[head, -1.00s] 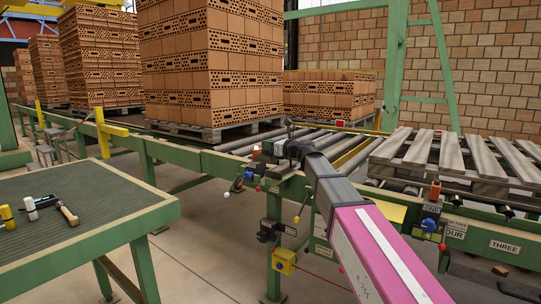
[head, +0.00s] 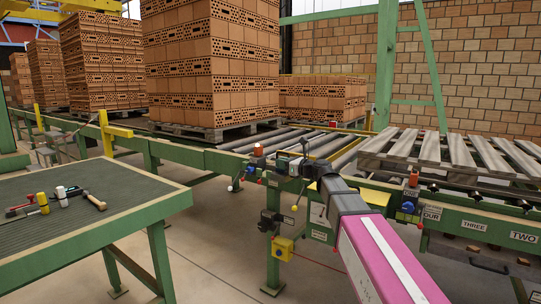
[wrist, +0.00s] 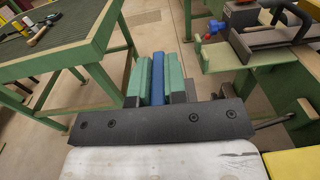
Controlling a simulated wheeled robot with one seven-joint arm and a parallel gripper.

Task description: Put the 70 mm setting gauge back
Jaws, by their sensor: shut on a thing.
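My gripper (wrist: 157,88) is shut on a narrow blue bar (wrist: 158,80), held between two green strips that look like the finger pads. No marking can be read on the bar, so I cannot tell its size. In the wrist view it hangs over open floor, between the green bench and the conveyor-side ledge. In the head view my gripper (head: 303,168) is at the far end of my pink arm, in front of the conveyor rail; the bar is too small to make out there.
A green bench (head: 150,205) at left carries a hammer (head: 94,201) and other hand tools. A green ledge (wrist: 222,58) with a grey handled device (wrist: 280,35) is at right in the wrist view. The conveyor frame (head: 180,152), with knobs and hanging boxes, runs behind my gripper.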

